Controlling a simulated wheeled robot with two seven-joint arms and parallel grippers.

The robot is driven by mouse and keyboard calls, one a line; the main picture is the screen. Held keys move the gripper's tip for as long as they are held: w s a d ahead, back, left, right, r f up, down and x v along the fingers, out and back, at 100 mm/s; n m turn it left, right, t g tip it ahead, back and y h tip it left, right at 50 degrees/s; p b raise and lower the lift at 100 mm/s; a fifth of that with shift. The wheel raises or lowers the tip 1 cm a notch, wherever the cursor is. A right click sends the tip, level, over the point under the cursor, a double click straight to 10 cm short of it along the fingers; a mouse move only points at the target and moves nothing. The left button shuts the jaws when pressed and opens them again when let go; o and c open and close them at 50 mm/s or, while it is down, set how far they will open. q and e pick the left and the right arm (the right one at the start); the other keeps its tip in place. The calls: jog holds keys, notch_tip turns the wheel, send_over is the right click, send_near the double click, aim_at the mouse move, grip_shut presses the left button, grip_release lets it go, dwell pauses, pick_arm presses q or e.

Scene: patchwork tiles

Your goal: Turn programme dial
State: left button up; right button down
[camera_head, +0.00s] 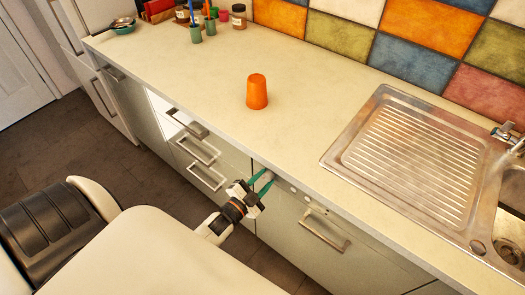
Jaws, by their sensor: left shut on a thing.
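My left gripper (264,182), with green fingers, reaches up to the front panel (314,207) of a built-in appliance below the worktop. It is shut on the programme dial at the left part of this panel. The fingers hide most of the dial, so its setting cannot be read. Small round buttons (293,188) show on the panel just right of the fingers. The appliance door has a metal bar handle (324,232) below the panel. My right gripper is not in view.
An orange cup (257,92) stands upside down on the pale worktop (200,75). A steel sink with a drainer (415,150) is at the right. Drawers with bar handles (198,150) lie left of the appliance. Jars and cups (210,22) stand at the back left.

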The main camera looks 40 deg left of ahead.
pick_arm(q)
jog(key=shift+m, duration=2)
jog(key=o, duration=1)
jog(key=s+a+b, duration=0.1)
jog(key=s+b, duration=0.1)
jog(key=s, duration=1)
